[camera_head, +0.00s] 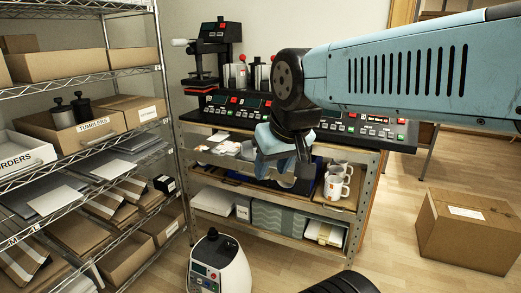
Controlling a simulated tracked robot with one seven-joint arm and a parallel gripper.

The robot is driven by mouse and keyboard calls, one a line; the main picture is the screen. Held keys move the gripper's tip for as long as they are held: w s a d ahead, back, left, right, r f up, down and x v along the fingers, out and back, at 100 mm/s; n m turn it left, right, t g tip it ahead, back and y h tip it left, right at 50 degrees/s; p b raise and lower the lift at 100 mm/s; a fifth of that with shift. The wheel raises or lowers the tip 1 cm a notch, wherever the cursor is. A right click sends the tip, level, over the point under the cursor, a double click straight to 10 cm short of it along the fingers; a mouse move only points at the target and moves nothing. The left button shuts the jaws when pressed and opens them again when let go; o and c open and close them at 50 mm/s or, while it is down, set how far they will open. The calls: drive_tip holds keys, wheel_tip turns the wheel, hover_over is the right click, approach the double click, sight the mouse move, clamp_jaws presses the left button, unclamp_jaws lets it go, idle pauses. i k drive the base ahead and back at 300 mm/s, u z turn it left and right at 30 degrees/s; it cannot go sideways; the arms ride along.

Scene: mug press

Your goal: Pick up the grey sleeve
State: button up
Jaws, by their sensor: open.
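I cannot make out for sure which thing is the grey sleeve. Grey flat pieces (105,167) lie on the wire shelves at the left. My gripper (286,172) hangs from the pale blue arm, pointing down in front of the press bench (262,172). Its fingers are open, and I see nothing held between them. The gripper and arm hide part of the bench top and of the shelf below it.
White mugs (337,184) stand on the bench's middle shelf, right of my gripper. A mug press (212,55) stands at the bench's back left. A white and black machine (219,265) is on the floor in front. A cardboard box (467,230) sits at the right.

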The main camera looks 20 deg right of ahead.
sight(249, 152)
drive_tip(key=z, duration=0.25)
drive_tip(key=i, duration=1)
drive_tip(key=z, duration=0.15)
drive_tip(key=k, duration=0.5)
drive_tip(key=z, duration=0.05)
